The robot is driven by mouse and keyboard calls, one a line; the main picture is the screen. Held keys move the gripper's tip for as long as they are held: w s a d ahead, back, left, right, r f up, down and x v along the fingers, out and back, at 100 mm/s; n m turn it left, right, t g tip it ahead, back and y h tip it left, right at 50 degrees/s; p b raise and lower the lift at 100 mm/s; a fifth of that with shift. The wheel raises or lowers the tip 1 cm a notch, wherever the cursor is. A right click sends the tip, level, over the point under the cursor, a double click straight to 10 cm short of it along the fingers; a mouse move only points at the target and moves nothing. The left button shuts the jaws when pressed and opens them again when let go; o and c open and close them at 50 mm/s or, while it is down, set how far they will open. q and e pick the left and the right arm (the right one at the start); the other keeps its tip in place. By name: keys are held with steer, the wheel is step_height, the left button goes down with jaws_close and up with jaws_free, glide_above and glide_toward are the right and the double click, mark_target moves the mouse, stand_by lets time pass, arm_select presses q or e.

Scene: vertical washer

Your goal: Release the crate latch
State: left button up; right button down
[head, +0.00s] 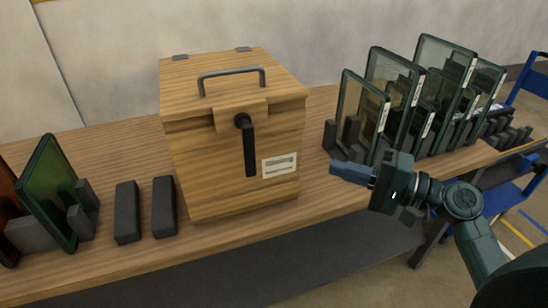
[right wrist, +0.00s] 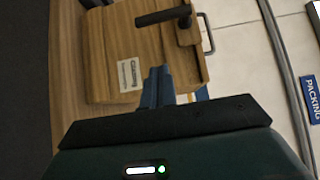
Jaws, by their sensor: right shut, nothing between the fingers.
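The wooden crate (head: 235,150) stands on the table with its lid down. A dark handle bar (head: 234,77) is on the lid. The black latch lever (head: 249,147) hangs straight down from its pivot on a wooden block at the front. In the right wrist view the latch (right wrist: 163,16) shows at the top, near the crate's label (right wrist: 130,75). My right gripper (head: 333,168) is to the right of the crate, apart from it and from the latch. Its blue fingers (right wrist: 157,86) are shut and empty. My left gripper is not in view.
Glass panels (head: 393,95) stand in dark racks at the table's right, just behind my right gripper. A green panel (head: 50,190) and dark blocks (head: 127,212) stand to the left. The wooden table (head: 130,260) is bare in front of the crate. A blue cart (head: 510,195) is at far right.

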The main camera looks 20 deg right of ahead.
mark_target(247, 147)
arm_select(q)
steer(key=p, duration=0.2)
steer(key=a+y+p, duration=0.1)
steer(key=p, duration=0.1)
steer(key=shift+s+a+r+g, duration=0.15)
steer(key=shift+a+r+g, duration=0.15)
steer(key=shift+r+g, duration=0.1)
arm_select(e)
steer(key=s+a+x, duration=0.1)
steer(key=s+x, duration=0.1)
steer(key=x, duration=1.1)
steer(key=shift+a, duration=0.4)
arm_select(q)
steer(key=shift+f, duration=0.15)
arm_select(e)
steer(key=shift+f, duration=0.2)
